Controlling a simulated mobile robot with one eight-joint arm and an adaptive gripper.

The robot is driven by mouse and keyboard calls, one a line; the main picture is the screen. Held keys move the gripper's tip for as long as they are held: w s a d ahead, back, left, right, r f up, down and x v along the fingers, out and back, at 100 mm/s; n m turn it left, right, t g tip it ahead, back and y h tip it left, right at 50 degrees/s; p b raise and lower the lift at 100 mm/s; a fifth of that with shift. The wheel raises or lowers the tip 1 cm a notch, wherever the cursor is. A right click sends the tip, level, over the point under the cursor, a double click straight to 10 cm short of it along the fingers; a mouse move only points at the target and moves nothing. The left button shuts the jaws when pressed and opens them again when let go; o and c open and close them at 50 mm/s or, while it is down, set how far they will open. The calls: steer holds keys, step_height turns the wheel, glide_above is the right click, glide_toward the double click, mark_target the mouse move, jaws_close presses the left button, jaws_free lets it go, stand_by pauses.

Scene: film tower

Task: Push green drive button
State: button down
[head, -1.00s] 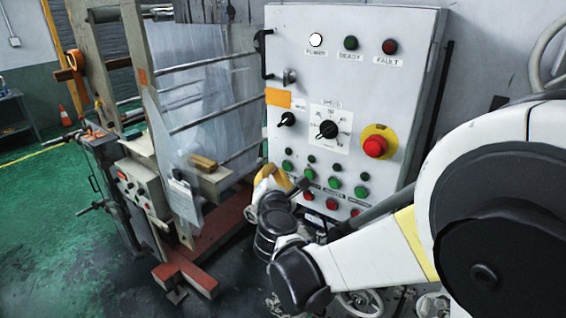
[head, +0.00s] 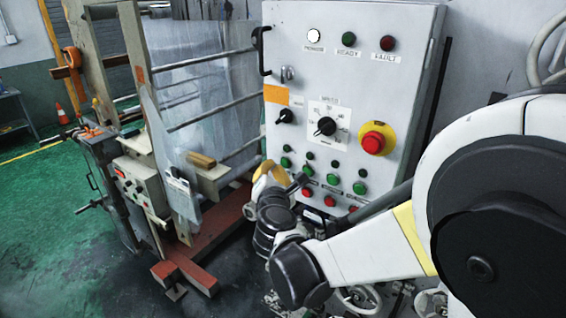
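The grey control panel (head: 410,90) stands in front of me. Its lower part has a row of green buttons, among them a left one (head: 285,162), a middle one (head: 333,180) and a right one (head: 360,188). Their labels are too small to read, so I cannot tell which is the drive button. My arm reaches up to the panel's lower left. My gripper (head: 300,184), a small dark shape, shows in front of the lower left buttons. Its fingers are too small to make out, and contact with a button cannot be told. The arm hides part of the lower left panel.
Red buttons (head: 330,200) sit below the green ones. A large red stop button (head: 373,142) on yellow and a black dial (head: 326,126) are higher up. A metal frame with rollers (head: 205,62) and a red base (head: 195,276) stands left. Green floor (head: 45,220) is clear farther left.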

steer(key=shift+w+d, duration=0.1)
steer(key=shift+w, duration=0.05)
stand_by(0.4)
steer(key=shift+w+d, duration=0.15)
steer(key=shift+w, duration=0.1)
steer(key=shift+w+d+b, duration=0.3)
steer(key=shift+w+b, duration=0.05)
stand_by(0.8)
steer(key=shift+s+a, duration=0.1)
steer(key=shift+s, duration=0.05)
stand_by(0.3)
steer(key=shift+s+a, duration=0.45)
steer(key=shift+s, duration=0.1)
steer(key=shift+s+a+b, duration=0.25)
steer(key=shift+s+a, duration=0.5)
steer(key=shift+s, duration=0.25)
steer(key=shift+s+a+b, duration=0.2)
steer(key=shift+s+a, duration=0.55)
steer(key=shift+s, duration=0.25)
